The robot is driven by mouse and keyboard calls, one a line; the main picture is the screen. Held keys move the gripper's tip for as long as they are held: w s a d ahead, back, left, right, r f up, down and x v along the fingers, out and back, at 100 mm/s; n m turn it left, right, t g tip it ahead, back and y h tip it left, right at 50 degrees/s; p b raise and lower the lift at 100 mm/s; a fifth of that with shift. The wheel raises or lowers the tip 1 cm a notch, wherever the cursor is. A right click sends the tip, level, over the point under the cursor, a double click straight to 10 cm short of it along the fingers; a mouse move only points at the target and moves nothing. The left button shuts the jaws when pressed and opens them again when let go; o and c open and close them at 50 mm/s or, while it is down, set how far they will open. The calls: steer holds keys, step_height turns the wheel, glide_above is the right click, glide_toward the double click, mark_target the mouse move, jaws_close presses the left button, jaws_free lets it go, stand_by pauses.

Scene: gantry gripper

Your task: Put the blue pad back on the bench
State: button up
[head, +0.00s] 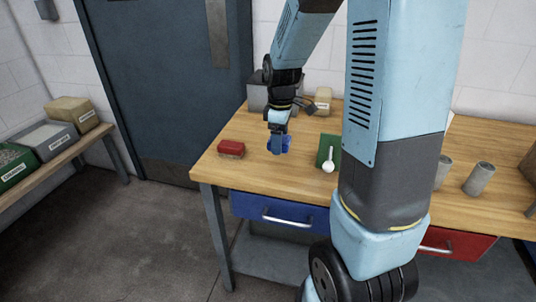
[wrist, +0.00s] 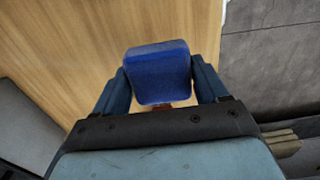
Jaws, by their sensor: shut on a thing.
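The blue pad (wrist: 158,72) sits between the two fingers of my gripper (wrist: 160,85) in the wrist view. In the head view my gripper (head: 279,142) points down over the left part of the wooden bench (head: 262,180), shut on the blue pad (head: 287,143). I cannot tell whether the pad touches the bench top or hangs just above it.
A red block (head: 231,149) lies left of my gripper, near the bench's left edge. A green pad (head: 323,146) and a white spoon-like thing (head: 328,166) are to the right. A grey box (head: 258,93) and a tan block (head: 323,99) stand behind. Bare wood lies in front.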

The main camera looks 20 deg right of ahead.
glide_above(271, 161)
step_height(271, 161, down, 4)
steer(key=shift+f, duration=1.7)
steer(key=shift+f, duration=0.1)
steer(key=o, duration=1.1)
step_height(271, 161, up, 12)
steer(key=shift+r, duration=0.15)
steer(key=s+r+m+t, duration=0.2)
steer(key=s+r+m, duration=0.1)
steer(key=s, duration=0.4)
steer(key=s+r+m+t, duration=0.1)
steer(key=s+r+m, duration=0.3)
steer(key=s+r, duration=0.2)
steer(key=s+a+r+m+t, duration=0.1)
steer(key=s+r+m, duration=0.3)
steer(key=s, duration=0.6)
steer(key=shift+r+t, duration=0.5)
steer(key=shift+t, duration=0.3)
